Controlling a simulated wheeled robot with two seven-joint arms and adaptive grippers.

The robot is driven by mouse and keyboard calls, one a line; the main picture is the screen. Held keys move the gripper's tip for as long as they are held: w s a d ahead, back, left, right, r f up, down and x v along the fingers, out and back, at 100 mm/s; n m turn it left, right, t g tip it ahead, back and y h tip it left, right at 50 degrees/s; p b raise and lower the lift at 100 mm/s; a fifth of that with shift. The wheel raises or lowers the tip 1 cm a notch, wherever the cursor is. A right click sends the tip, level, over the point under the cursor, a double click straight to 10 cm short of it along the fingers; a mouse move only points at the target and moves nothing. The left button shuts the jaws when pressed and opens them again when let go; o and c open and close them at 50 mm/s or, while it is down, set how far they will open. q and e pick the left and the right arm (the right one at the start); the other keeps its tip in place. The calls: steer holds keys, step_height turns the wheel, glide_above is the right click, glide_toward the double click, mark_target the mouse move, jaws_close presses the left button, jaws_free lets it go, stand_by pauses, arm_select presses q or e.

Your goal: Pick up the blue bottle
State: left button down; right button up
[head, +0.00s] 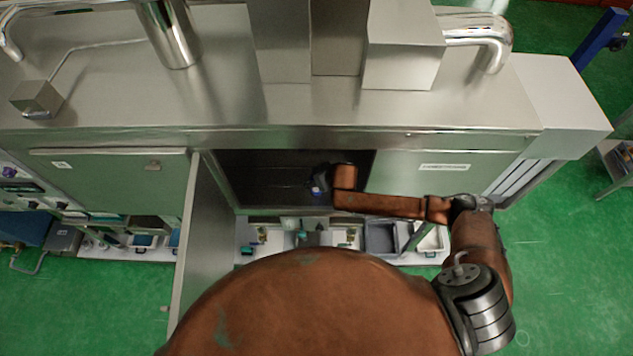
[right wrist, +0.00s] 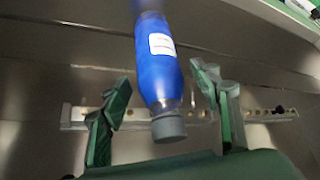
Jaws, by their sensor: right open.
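The blue bottle (right wrist: 158,72) has a white label and a grey cap, and its far end runs out of the top of the right wrist view. Its cap end lies between the two green-grey fingers of my right gripper (right wrist: 165,95). The fingers are open, with a visible gap on each side of the bottle. In the head view my right gripper (head: 324,178) is inside the dark cabinet opening, and a small blue patch of the bottle (head: 317,189) shows beside it. The rest of the bottle is hidden there. My left gripper is not in view.
The steel machine (head: 225,105) has a dark opening (head: 255,180) with an open door (head: 203,235) on its left. A closed panel (head: 425,178) is on the right. Grey bins (head: 381,238) and small items sit below. A metal rail (right wrist: 262,115) crosses behind the fingers.

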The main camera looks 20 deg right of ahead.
steer(key=shift+w+a+f, duration=0.15)
steer(key=shift+w+f, duration=0.15)
steer(key=shift+f, duration=0.2)
steer(key=shift+c, duration=0.4)
steer(key=c, duration=1.4)
